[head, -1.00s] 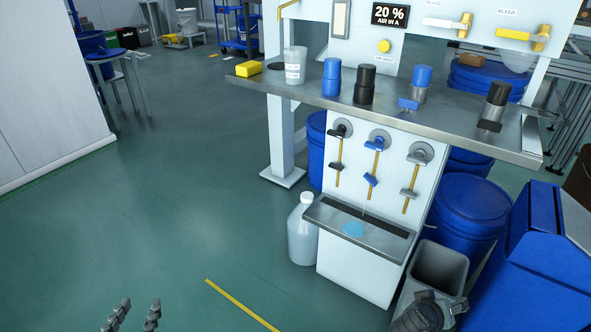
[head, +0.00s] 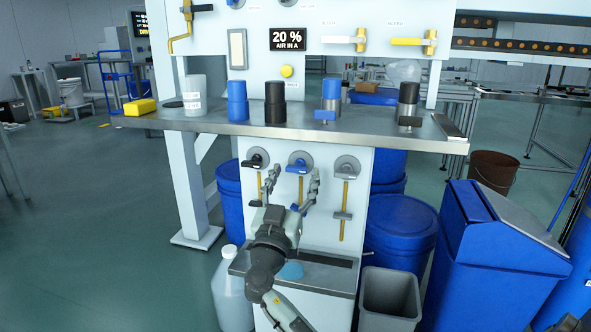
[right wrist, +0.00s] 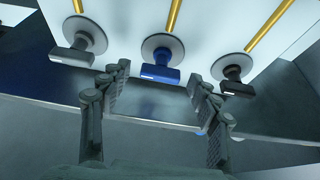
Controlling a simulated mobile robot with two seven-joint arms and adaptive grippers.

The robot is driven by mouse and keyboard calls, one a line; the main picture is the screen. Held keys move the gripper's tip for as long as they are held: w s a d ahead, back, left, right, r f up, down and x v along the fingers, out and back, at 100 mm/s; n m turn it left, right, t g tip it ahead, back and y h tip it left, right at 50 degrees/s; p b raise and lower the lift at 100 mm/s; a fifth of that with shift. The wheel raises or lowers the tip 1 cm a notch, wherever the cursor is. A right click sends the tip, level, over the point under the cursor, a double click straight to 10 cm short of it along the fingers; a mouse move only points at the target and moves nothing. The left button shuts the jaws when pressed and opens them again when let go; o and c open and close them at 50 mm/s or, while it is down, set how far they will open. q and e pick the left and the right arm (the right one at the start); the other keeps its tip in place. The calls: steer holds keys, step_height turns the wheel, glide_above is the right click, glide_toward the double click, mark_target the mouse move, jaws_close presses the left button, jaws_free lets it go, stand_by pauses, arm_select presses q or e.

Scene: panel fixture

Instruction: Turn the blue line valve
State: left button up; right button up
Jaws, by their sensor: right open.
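On the white panel under the counter, three valves with grey round flanges sit side by side. The middle one, the blue line valve, has a blue handle (head: 298,168). This handle lies about crosswise to its yellow line and also shows in the right wrist view (right wrist: 154,74). My right gripper (head: 291,178) is open in front of it, fingers spread to either side. In the right wrist view the open fingers (right wrist: 158,82) stand either side of the blue handle, apparently apart from it. The arm hides the lower part of the middle line. My left gripper is not in view.
A black-handled valve (head: 257,162) is left of the blue one and a grey-handled valve (head: 346,170) right. The steel counter edge (head: 330,139) juts out above; a drip tray (head: 330,277) lies below. A grey bin (head: 390,300) and white jug (head: 229,290) stand on the floor.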

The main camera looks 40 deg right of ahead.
mark_target(298, 167)
steer(key=shift+x, duration=1.2)
steer(key=shift+f, duration=0.1)
steer(key=c, duration=1.2)
